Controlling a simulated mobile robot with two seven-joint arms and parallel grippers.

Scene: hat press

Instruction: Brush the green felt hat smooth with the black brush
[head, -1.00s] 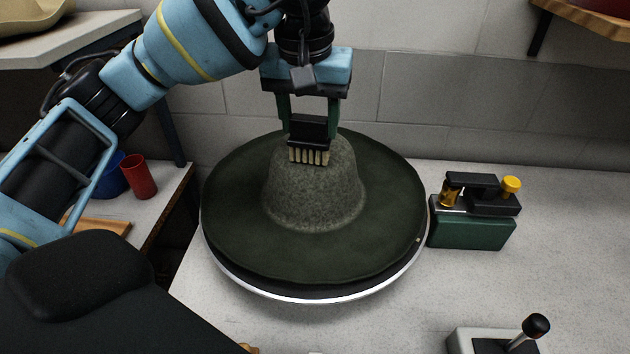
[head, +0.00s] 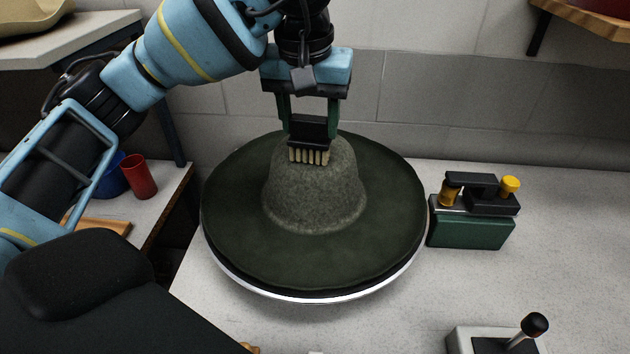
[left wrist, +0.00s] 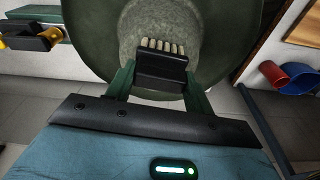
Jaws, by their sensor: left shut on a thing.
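The green felt hat (head: 315,240) sits brim down on a round turntable with a pale rim (head: 330,297). Its crown (head: 325,200) looks grey and fuzzy, while the brim is darker green. My left gripper (head: 309,118) is shut on the black brush (head: 308,130), above the back of the crown. The brush's pale bristles (head: 310,156) point down and appear at the crown's upper edge; whether they press on the felt is hard to tell. In the left wrist view the brush (left wrist: 161,68) sits between the green fingers, over the hat (left wrist: 110,45). My right gripper is out of view.
A green box with a black top and yellow knobs (head: 472,228) stands right of the hat. A lever unit (head: 497,338) is at the front right. A red cup (head: 139,177) and blue container (head: 112,175) stand on the left bench. A tiled wall is close behind.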

